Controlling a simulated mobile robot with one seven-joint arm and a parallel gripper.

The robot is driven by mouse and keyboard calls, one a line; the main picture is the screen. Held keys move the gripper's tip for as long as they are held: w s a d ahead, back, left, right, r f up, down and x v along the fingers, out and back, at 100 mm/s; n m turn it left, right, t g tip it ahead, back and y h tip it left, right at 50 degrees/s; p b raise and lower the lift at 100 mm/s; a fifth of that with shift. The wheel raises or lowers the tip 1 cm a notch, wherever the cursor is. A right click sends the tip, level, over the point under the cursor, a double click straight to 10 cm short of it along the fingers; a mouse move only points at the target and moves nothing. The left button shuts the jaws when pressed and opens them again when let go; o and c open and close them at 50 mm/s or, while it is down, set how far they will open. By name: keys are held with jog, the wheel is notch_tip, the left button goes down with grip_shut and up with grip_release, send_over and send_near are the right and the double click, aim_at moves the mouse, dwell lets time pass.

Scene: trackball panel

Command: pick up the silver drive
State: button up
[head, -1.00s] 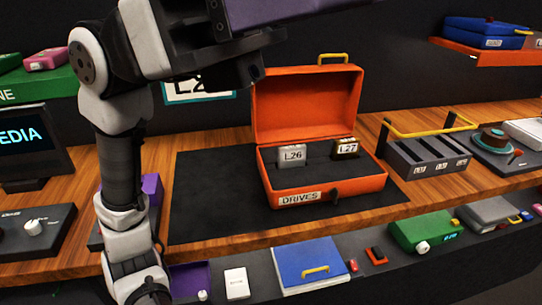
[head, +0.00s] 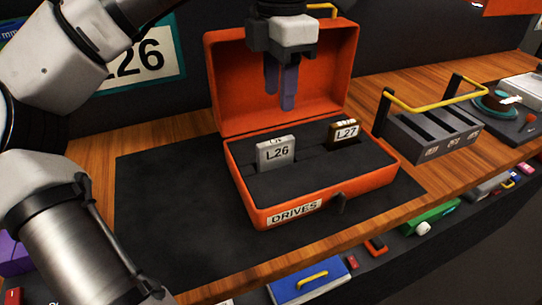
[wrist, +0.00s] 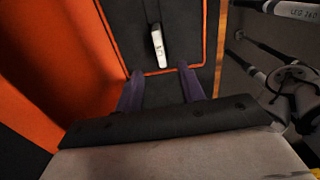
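The silver drive (head: 276,153), labelled L26, stands upright in the dark foam of the open orange DRIVES case (head: 375,181), towards the left. My gripper (head: 280,98) hangs above the case in front of the raised lid, its purple fingers pointing down, apart from the drive. In the wrist view my gripper (wrist: 160,74) is open, with nothing between the fingers. A pale drive (wrist: 158,47), seemingly the silver one, shows there in the foam beyond the fingertips. The sign behind the bench (head: 145,65) also reads L26.
A brown drive (head: 343,132) labelled L27 stands in the foam at the right. The raised orange lid (head: 225,90) is behind my gripper. A grey slotted rack with a yellow handle (head: 430,107) stands right of the case. The dark mat (head: 160,215) is bare on the left.

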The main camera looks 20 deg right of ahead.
aim_at(276, 141)
notch_tip(276, 141, down, 7)
jog(key=shift+s+r, duration=0.1)
jog(key=shift+r, duration=0.05)
jog(key=shift+a+f+p, duration=0.15)
jog(key=shift+f+p, duration=0.2)
jog(key=shift+f, duration=2.35)
jog(key=shift+c, duration=0.5)
grip_shut()
jog(key=shift+r, duration=0.1)
